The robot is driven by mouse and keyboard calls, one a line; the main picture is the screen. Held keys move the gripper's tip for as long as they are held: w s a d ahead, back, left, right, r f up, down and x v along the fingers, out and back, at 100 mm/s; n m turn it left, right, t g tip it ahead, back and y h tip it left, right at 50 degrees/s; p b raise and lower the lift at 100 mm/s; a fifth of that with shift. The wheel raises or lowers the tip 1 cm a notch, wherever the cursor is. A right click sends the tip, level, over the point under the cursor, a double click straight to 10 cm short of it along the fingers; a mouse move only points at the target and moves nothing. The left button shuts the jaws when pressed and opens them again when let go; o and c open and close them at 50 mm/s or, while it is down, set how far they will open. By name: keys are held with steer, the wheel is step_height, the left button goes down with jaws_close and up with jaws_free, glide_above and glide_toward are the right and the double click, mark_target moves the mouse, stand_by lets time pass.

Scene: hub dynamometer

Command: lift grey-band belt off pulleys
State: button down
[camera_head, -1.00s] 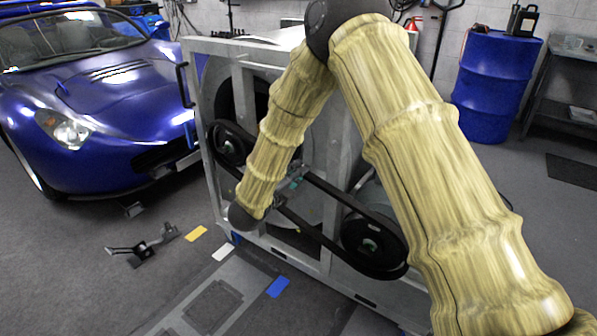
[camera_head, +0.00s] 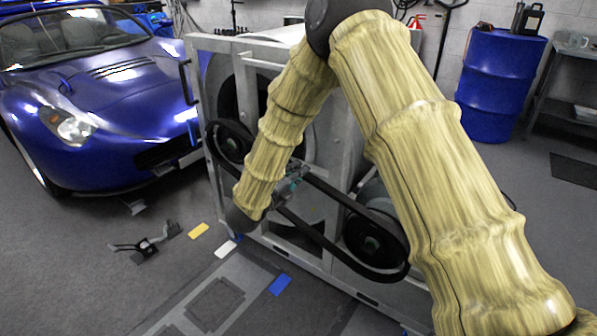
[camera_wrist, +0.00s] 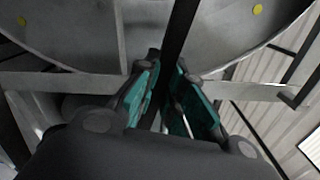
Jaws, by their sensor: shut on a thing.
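The black belt (camera_head: 335,192) loops around the left pulley (camera_head: 232,147) and the right pulley (camera_head: 371,243) on the front of the grey-white machine. I cannot make out a grey band on it. My gripper, with teal finger pads (camera_head: 290,184), is at the belt's upper run between the pulleys, partly hidden by my forearm. In the wrist view my gripper (camera_wrist: 168,74) is shut on the belt (camera_wrist: 180,38), which passes as a dark strip between the pads. The belt's part behind my arm is hidden.
The machine frame (camera_head: 262,57) stands close behind the belt. A blue car (camera_head: 100,95) is at left and a blue drum (camera_head: 493,88) at back right. A black metal part (camera_head: 143,247) lies on the floor. The floor in front has coloured markers and free room.

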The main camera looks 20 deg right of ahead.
steer(key=shift+v, duration=1.05)
stand_by(0.5)
steer(key=v, duration=1)
steer(key=shift+a+r, duration=0.15)
steer(key=shift+r, duration=0.15)
stand_by(0.9)
steer(key=shift+s, duration=0.1)
